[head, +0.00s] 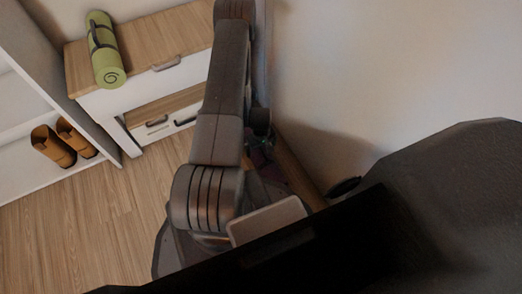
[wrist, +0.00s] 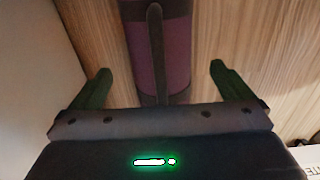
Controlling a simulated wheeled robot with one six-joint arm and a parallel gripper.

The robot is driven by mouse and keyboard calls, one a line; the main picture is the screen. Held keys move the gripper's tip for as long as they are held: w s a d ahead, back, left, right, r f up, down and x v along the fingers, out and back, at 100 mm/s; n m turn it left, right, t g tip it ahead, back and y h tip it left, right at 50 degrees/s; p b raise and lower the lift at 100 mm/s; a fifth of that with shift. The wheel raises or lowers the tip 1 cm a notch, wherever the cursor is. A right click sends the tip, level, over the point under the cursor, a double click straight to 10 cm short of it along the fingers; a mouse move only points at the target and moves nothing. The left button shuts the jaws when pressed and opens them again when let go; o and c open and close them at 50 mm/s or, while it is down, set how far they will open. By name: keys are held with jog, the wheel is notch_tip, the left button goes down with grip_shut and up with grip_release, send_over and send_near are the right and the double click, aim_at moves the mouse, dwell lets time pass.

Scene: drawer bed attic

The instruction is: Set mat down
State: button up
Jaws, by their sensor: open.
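A purple rolled mat (wrist: 176,50) with a dark strap lies on a wood-grained surface in the wrist view. My gripper (wrist: 160,72) is open, with one finger on each side of the mat's near end. I see a gap between the mat and each finger. The mat's near end is partly hidden by the gripper body. In the head view a small purple patch (head: 259,157) shows by my arm's far end, mostly hidden. A green rolled mat (head: 107,62) with a dark strap lies on the wooden top of the white drawer unit (head: 152,42).
A lower drawer (head: 160,110) of the unit is pulled out partway. Brown shoes (head: 54,146) stand on a white shelf (head: 85,172) at the left. A pale wall (head: 400,60) is at the right. The wooden floor (head: 90,225) at lower left is clear.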

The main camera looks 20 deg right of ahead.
notch_tip(320, 180, up, 6)
jog(key=shift+r+p, duration=0.1)
jog(key=shift+p, duration=0.75)
